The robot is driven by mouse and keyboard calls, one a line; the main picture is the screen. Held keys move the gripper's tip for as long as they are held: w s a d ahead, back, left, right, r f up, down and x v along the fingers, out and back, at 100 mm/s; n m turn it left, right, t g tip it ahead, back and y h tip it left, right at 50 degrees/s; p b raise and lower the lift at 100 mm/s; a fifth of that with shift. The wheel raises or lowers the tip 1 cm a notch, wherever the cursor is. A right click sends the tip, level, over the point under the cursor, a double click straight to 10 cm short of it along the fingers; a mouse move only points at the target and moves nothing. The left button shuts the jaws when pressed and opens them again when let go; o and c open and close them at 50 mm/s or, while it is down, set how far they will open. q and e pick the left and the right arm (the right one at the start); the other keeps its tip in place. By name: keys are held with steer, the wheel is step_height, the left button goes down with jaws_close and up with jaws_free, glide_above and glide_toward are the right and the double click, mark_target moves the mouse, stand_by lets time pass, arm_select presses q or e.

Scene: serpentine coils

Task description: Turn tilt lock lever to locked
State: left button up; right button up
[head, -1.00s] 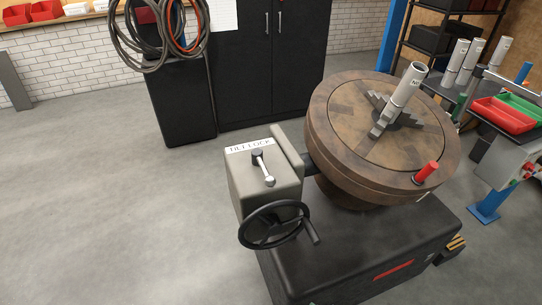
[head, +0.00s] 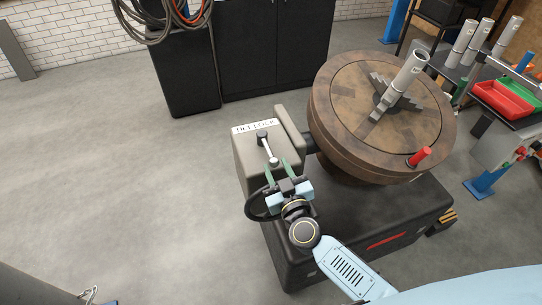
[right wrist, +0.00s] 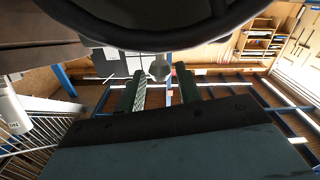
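The tilt lock lever (head: 268,147) is a short metal handle with a round knob, on top of the grey housing (head: 250,157) under the TILT LOCK label (head: 254,126). It points toward the front of the housing, slightly right. My right gripper (head: 281,168) is open, its green fingers reaching toward the knob end. In the right wrist view, the fingers (right wrist: 159,85) stand apart with a grey round end, apparently the lever knob (right wrist: 160,69), showing between their tips. I cannot tell whether they touch it. A small part at the bottom left may be my left gripper (head: 92,296).
The black handwheel (head: 256,207) is partly hidden by my right gripper; a dark rim (right wrist: 150,38) crosses the top of the wrist view. The round tilting table (head: 335,127) with a red handle (head: 420,157) stands right of the housing. Floor at left is clear.

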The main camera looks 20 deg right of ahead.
mark_target(271, 154)
steer(key=w+b, duration=0.1)
steer(key=w, duration=0.4)
steer(key=shift+w+a, duration=0.1)
steer(key=shift+a, duration=0.05)
jaws_close()
